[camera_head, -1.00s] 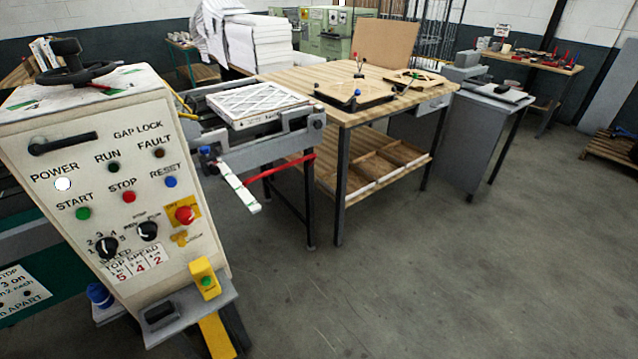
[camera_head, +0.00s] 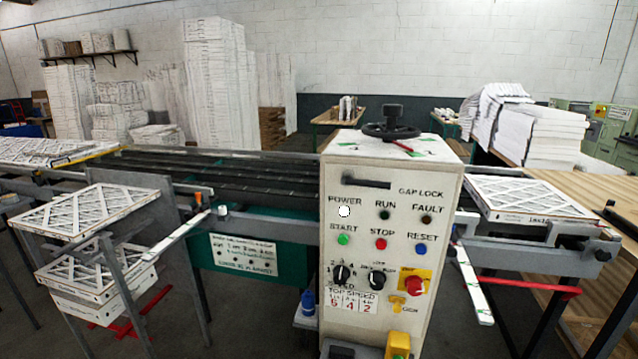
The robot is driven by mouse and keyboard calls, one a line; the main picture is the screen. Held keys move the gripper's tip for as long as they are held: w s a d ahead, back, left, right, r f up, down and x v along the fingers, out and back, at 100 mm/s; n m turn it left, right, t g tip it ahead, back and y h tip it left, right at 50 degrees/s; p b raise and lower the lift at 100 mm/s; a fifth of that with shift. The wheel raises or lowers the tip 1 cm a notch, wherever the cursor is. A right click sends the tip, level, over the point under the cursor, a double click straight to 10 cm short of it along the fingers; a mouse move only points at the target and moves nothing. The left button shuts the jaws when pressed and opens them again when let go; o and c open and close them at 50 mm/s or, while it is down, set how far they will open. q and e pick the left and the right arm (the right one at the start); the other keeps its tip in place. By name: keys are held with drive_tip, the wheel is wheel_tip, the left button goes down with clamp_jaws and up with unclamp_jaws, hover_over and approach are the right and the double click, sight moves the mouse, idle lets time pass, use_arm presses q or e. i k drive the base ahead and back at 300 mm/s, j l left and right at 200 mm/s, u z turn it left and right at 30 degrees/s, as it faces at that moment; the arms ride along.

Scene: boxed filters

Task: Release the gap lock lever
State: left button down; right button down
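The gap lock lever (camera_head: 366,182) is a dark horizontal bar near the top of the beige control panel (camera_head: 390,290). The words GAP LOCK are printed to its right. The lever lies roughly level, with its round end at the left. A dark handwheel (camera_head: 393,130) stands on top of the control box. The white POWER lamp (camera_head: 344,211) is just below the lever's left end. Neither of my grippers is in view.
Framed filters lie on the left stand (camera_head: 90,212) and on the right table (camera_head: 530,198). Dark conveyor rails (camera_head: 230,172) run behind the panel. White guide bars jut out on both sides. A yellow block (camera_head: 398,345) is at the panel's foot.

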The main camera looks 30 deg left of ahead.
sight(347, 178)
drive_tip(key=i+j+u, duration=0.1)
drive_tip(key=u, duration=0.6)
drive_tip(key=j, duration=0.1)
